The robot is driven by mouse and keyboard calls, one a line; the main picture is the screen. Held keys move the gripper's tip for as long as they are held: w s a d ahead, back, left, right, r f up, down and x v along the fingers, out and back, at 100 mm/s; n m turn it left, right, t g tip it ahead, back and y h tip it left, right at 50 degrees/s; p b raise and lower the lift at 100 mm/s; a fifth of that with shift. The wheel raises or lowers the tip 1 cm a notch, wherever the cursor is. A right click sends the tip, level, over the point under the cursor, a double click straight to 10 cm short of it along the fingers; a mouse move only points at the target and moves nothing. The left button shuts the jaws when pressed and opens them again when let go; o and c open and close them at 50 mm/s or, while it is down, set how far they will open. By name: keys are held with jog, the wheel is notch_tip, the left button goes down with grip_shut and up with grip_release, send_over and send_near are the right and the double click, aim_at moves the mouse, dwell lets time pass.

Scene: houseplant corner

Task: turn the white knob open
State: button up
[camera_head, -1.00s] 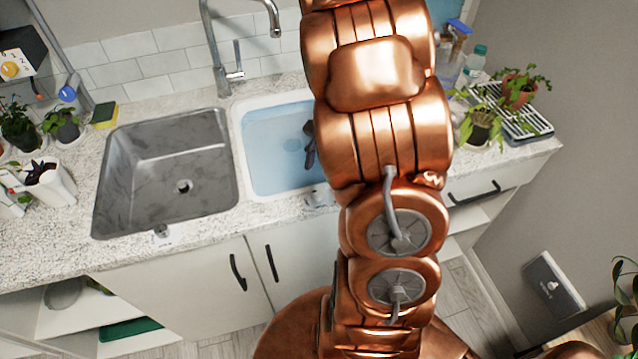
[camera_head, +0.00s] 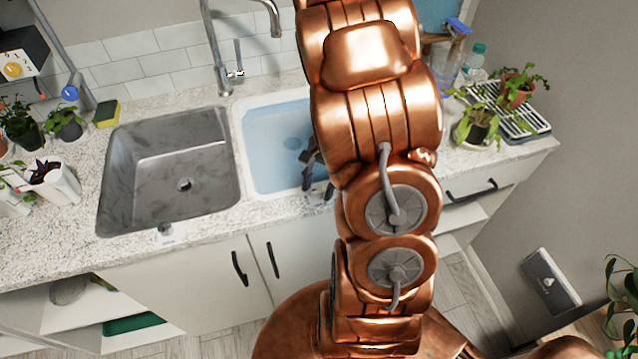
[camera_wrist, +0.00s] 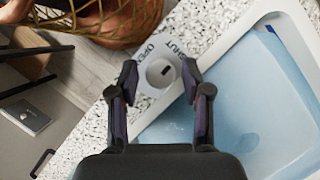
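The white knob (camera_wrist: 161,75) is round with a dark slot and sits on a pale plate (camera_wrist: 148,60) lettered OPEN and SHUT in the wrist view. It is on the counter strip in front of the blue-filled basin. My gripper (camera_wrist: 159,82) is open, with one dark fingertip on each side of the knob. I cannot tell whether either tip touches it. In the head view my gripper (camera_head: 310,165) shows partly over the basin's front edge, and my arm hides the rest. A pale fitting (camera_head: 318,194) shows just below it.
The white basin (camera_head: 240,135) of blue water is right of an empty metal sink (camera_head: 170,165). A tall faucet (camera_head: 215,50) stands behind. Potted plants (camera_head: 62,124) line the left counter; a drying rack (camera_head: 525,120) is at the right. A copper-coloured part with netting (camera_wrist: 115,20) shows in the wrist view.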

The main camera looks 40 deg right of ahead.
grip_shut()
